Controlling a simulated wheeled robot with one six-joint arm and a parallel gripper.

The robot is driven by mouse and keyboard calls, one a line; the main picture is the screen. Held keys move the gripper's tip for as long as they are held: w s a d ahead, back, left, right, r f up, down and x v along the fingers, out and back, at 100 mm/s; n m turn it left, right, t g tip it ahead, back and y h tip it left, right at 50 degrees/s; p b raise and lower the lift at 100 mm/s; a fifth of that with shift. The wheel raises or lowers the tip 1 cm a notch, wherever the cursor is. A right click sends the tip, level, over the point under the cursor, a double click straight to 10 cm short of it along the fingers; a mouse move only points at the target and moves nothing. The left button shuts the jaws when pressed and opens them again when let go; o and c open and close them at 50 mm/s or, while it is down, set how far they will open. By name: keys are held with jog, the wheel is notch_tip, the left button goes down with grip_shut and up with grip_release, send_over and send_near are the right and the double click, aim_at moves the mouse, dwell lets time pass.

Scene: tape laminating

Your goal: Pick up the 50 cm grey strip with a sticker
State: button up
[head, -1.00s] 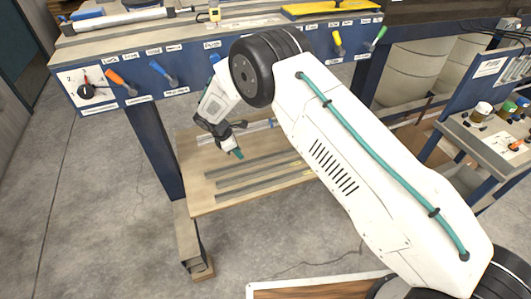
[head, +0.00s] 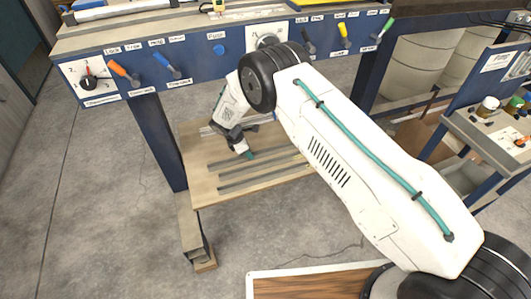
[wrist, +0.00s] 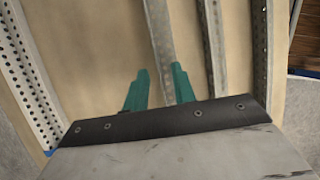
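Several grey metal strips lie side by side on the wooden shelf (head: 200,187) under the workbench. In the head view, the nearest strip (head: 262,183) is plain grey, and my arm hides the right ends. My gripper (head: 246,155), with teal fingertips, points down over the strips. In the wrist view, my gripper (wrist: 160,85) has its two teal fingers apart with nothing clamped. I cannot make out a sticker on any strip.
The workbench front (head: 205,58) with labelled knobs overhangs the shelf. A blue leg (head: 158,140) stands at its left.

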grip_shut()
jog(key=shift+r, duration=0.1)
